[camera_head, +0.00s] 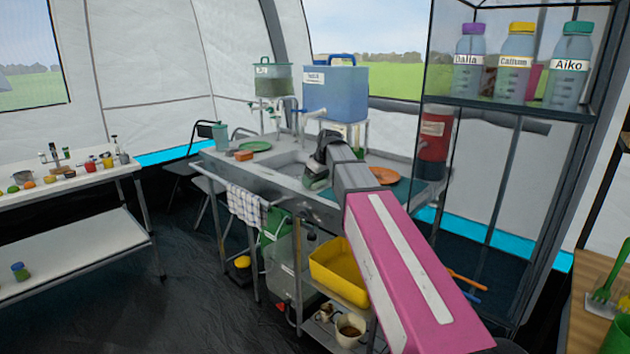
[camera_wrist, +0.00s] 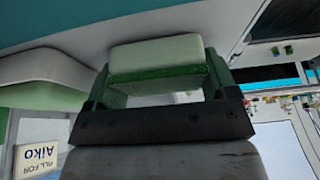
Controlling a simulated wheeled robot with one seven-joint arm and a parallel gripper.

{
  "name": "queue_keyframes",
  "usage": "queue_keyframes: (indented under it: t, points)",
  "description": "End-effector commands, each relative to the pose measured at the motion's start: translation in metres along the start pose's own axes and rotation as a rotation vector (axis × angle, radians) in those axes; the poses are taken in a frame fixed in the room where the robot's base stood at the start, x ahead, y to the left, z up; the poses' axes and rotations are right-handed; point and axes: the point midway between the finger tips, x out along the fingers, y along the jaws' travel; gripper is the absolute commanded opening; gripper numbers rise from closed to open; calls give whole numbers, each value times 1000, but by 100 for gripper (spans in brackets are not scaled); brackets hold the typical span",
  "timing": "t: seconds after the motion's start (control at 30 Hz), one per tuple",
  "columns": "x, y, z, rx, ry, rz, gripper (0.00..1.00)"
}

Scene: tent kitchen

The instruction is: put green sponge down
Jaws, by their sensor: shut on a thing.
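The green sponge shows in the wrist view (camera_wrist: 155,54) as a block with a pale layer and a green layer. It sits between the two fingers of my gripper (camera_wrist: 160,80), which is shut on it. In the head view the sponge (camera_head: 316,183) is a small pale and green patch under the dark gripper (camera_head: 318,172), at the front part of the grey sink counter (camera_head: 275,178), just right of the basin (camera_head: 287,161). Whether the sponge touches the counter I cannot tell.
An orange block (camera_head: 243,155) and a green plate (camera_head: 256,146) lie left of the basin. An orange plate (camera_head: 384,175) lies to the right. A blue water container (camera_head: 335,92) stands behind. A checked towel (camera_head: 246,206) hangs at the front; a glass-sided shelf (camera_head: 505,107) stands at right.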

Motion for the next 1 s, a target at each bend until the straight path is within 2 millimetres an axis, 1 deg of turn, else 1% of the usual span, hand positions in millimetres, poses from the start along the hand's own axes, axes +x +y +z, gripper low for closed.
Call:
queue_keyframes:
  t: [0.53, 0.57, 0.6, 0.63, 0.87, 0.97, 1.0]
  points:
    - [15, -1, 8, 1, -11, -2, 53]
    - [15, -1, 8, 1, -12, -2, 82]
    - [15, -1, 8, 1, -13, -2, 95]
    - [15, -1, 8, 1, -13, -2, 98]
    - [11, -2, 7, 1, -13, -3, 98]
    - [2, -1, 3, 1, -12, -2, 99]
    - [-4, -2, 4, 2, -11, -2, 100]
